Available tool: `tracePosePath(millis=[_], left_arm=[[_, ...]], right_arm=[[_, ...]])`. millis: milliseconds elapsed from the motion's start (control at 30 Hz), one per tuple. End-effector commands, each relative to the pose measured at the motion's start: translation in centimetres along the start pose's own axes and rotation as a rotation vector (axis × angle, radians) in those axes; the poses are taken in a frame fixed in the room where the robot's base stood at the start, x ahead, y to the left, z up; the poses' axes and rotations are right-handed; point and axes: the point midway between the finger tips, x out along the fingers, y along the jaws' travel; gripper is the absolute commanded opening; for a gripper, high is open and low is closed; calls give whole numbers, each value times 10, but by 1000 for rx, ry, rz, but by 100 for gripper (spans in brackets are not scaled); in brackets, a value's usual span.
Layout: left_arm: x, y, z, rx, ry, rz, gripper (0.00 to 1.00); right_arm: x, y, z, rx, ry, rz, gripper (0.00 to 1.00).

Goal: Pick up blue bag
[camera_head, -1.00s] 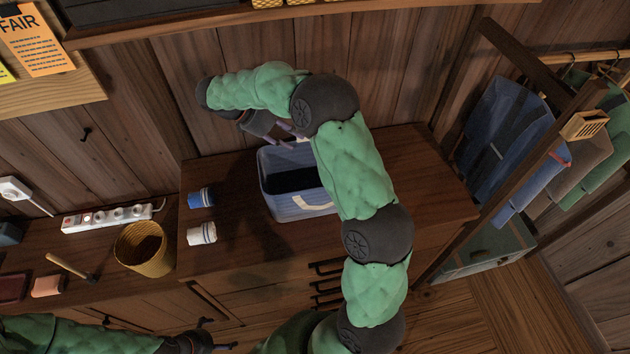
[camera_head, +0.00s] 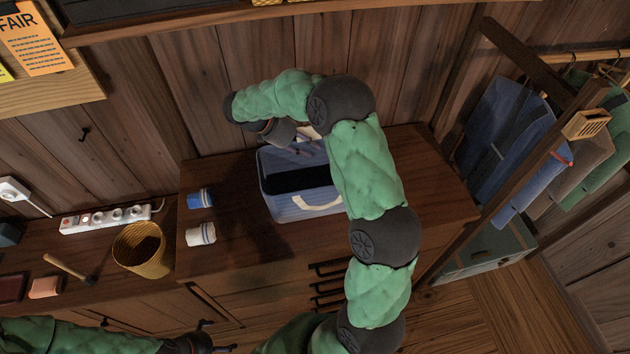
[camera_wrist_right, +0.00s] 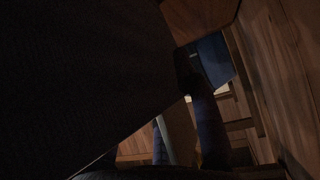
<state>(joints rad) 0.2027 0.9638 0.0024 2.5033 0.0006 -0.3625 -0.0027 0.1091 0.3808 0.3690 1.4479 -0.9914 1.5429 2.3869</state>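The blue bag (camera_head: 300,207) stands upright on the wooden cabinet top, its mouth open and its inside dark. A cream handle (camera_head: 318,203) shows on its near side; its right end is hidden behind my right arm. My right gripper (camera_head: 308,142) is at the bag's far rim, partly hidden by its own wrist. In the right wrist view its two fingers (camera_wrist_right: 185,135) stand apart, with a pale strip between them; contact with the bag is unclear in the dark. My left gripper (camera_head: 218,336) is low at the bottom edge, fingers apart and empty, away from the bag.
A wicker basket (camera_head: 142,250), a power strip (camera_head: 105,217) and a hammer (camera_head: 70,267) lie further left. A clothes rack (camera_head: 545,140) stands at the right. The wall is close behind.

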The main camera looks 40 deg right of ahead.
Motion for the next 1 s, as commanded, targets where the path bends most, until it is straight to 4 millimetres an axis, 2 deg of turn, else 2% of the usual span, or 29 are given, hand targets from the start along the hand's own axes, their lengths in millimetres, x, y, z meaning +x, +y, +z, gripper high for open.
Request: tracePosePath(millis=[33,67,567,867,1000], left_arm=[[0,0,0,0,0,0,100],[0,0,0,0,0,0,100],[-1,0,0,0,0,0,100],[-6,2,0,0,0,0,100],[-8,3,0,0,0,0,100]], right_arm=[[0,0,0,0,0,0,8],[0,0,0,0,0,0,0],[-3,0,-3,1,0,-1,0],[-26,3,-25,2,0,-3,0],[-44,21,-33,1,-1,-4,0]])
